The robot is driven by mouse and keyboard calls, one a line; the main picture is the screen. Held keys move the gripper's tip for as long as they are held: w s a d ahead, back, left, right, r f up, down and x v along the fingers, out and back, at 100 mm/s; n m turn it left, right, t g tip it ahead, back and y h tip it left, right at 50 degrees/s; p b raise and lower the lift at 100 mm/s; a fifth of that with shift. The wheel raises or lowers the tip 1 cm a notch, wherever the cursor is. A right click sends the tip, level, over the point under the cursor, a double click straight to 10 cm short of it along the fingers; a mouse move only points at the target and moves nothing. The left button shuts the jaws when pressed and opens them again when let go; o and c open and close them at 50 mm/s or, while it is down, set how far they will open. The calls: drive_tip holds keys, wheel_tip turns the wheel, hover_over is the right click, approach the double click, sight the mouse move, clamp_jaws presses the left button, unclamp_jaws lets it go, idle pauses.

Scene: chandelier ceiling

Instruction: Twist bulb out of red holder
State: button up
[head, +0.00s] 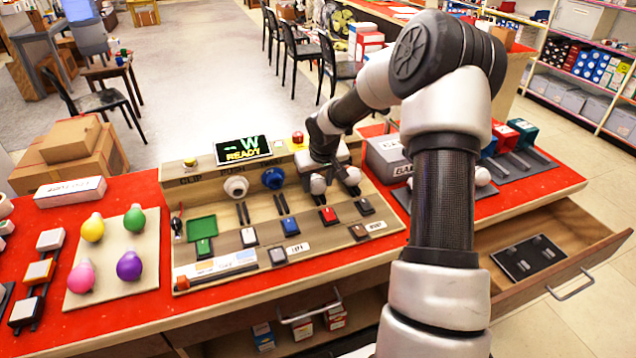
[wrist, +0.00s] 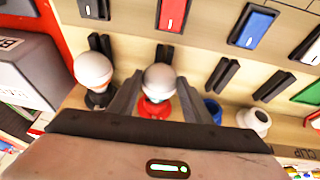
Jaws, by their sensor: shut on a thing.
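In the wrist view a white round bulb (wrist: 158,77) sits in the red holder (wrist: 153,108) on the wooden panel. My gripper (wrist: 160,84) has one dark finger on each side of this bulb and is shut on it. The red holder shows below the bulb, between the fingers. In the head view my gripper (head: 325,168) is down at the panel, right of the blue holder (head: 273,178), and mostly covers the red holder there.
A second white bulb (wrist: 93,68) stands close beside in a dark holder. An empty white holder (head: 236,187) is on the panel's left. Colored bulbs (head: 130,265) lie on a board at far left. A display (head: 243,150) reads READY. An open drawer (head: 560,260) is at right.

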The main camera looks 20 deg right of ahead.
drive_tip(key=shift+s+h+b, duration=0.1)
drive_tip(key=shift+h+b, duration=0.5)
drive_tip(key=shift+b, duration=1.3)
idle(1.7)
drive_tip(key=shift+a+f+n+h+b, duration=0.25)
drive_tip(key=shift+h+b, duration=0.55)
drive_tip(key=shift+b, duration=1.85)
idle(1.8)
